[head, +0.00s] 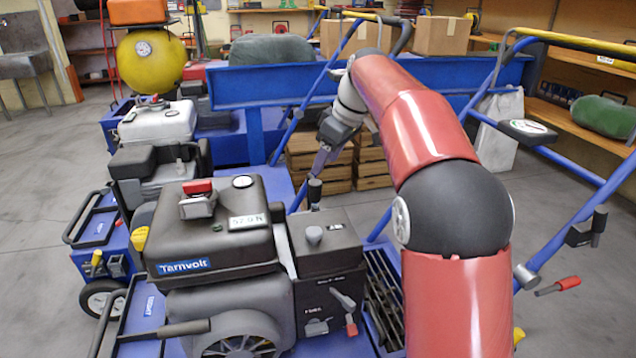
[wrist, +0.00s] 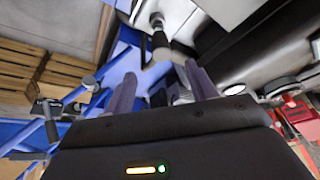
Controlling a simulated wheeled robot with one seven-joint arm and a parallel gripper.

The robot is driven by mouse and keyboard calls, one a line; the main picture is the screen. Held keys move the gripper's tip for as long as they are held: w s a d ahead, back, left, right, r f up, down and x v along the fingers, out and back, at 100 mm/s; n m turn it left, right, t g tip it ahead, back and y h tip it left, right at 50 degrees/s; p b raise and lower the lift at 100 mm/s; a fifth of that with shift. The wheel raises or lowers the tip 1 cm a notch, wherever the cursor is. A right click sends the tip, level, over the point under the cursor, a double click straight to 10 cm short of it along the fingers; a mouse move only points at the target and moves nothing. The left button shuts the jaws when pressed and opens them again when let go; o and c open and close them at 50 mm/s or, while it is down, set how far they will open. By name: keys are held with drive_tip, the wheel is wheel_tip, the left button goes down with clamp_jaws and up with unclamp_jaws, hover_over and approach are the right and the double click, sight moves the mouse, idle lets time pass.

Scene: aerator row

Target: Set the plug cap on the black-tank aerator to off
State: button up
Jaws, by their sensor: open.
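The black-tank aerator (head: 215,235) stands in the foreground of the head view, with a blue Tarnvolt label on its tank. My gripper (head: 317,172) is open above and behind the box. In the wrist view its fingers (wrist: 160,72) have nothing clearly between them.
A black upright grip (head: 314,192) is close below my gripper. A white-tank machine (head: 158,123) and a yellow-tank machine (head: 150,60) stand behind at left. Blue handle rails (head: 578,220) rise at right. Wooden crates (head: 318,165) stand behind. Floor at far left is clear.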

sight(317, 181)
drive_tip(key=b+x, duration=0.1)
drive_tip(key=x, duration=0.6)
drive_tip(key=shift+r, duration=0.1)
clamp_jaws()
